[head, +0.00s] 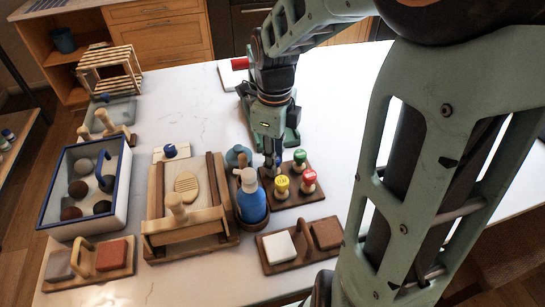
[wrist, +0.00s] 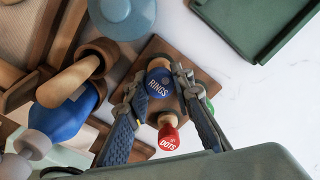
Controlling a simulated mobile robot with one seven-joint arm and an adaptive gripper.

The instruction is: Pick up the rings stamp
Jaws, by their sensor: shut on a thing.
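The rings stamp (wrist: 158,84) has a blue top lettered RINGS and shows between the fingers in the wrist view. My gripper (wrist: 156,78) is shut on it, one finger on each side. In the head view my gripper (head: 270,160) points down at the back left of the wooden stamp board (head: 285,198), and mostly hides the rings stamp. I cannot tell whether the stamp touches the board. The red DOTS stamp (wrist: 168,138) stands close by. A green stamp (head: 299,155) and a yellow stamp (head: 282,184) also stand on the board.
A blue bottle (head: 250,198) in a brown holder stands just left of the board. A wooden press (head: 186,215) and a blue-rimmed bin (head: 122,200) are further left. A front board (head: 292,262) holds blocks. The table's right side is clear.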

